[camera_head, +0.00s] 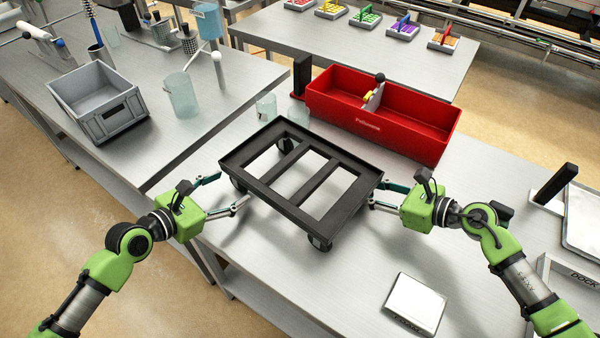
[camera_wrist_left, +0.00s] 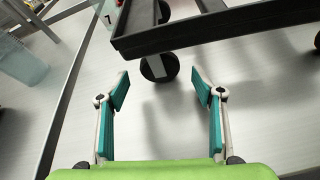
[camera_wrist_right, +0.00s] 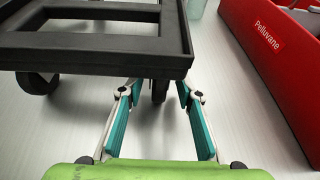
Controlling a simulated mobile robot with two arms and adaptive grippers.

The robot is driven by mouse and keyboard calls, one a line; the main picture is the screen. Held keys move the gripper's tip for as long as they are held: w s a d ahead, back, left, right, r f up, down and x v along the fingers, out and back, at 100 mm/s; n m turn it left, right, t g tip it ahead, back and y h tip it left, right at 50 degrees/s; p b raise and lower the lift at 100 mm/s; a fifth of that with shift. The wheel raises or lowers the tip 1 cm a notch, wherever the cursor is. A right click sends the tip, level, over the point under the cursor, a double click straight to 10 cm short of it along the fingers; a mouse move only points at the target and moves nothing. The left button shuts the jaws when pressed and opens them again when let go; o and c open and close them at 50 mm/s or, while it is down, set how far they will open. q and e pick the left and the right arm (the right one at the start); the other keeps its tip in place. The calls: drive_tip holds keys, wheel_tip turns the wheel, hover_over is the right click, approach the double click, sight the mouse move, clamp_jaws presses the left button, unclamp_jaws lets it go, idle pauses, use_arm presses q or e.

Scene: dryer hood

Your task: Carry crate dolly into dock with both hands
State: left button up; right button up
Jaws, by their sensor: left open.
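The black crate dolly (camera_head: 350,206), an open slatted frame on casters, stands empty on the metal table in the head view. My left gripper (camera_head: 232,190) is open at its left corner. In the left wrist view its fingers (camera_wrist_left: 160,84) are apart, with a caster and the dolly's edge (camera_wrist_left: 220,27) just beyond them. My right gripper (camera_head: 374,195) is at the dolly's right corner. In the right wrist view its fingers (camera_wrist_right: 159,88) are apart below the frame (camera_wrist_right: 90,48), a caster showing between them. The dock (camera_head: 583,277), labelled DOCK, is partly cut off at the right edge.
A red divided tray (camera_head: 405,138) stands behind the dolly, with glass jars (camera_head: 266,107) to its left. A small silver plate (camera_head: 415,304) lies front right. A dark upright post (camera_head: 555,184) stands near the dock. A grey crate (camera_head: 118,115) sits on the left table.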

use_arm(q)
drive_tip(key=shift+x, duration=1.2)
use_arm(e)
drive_tip(key=shift+x, duration=1.2)
use_arm(q)
drive_tip(key=c, duration=0.8)
use_arm(e)
drive_tip(key=c, duration=0.7)
use_arm(q)
drive_tip(key=c, duration=0.7)
use_arm(e)
clamp_jaws()
use_arm(q)
drive_tip(key=shift+w+r, duration=0.1)
drive_tip(key=shift+r, duration=0.15)
use_arm(e)
drive_tip(key=shift+r, duration=0.2)
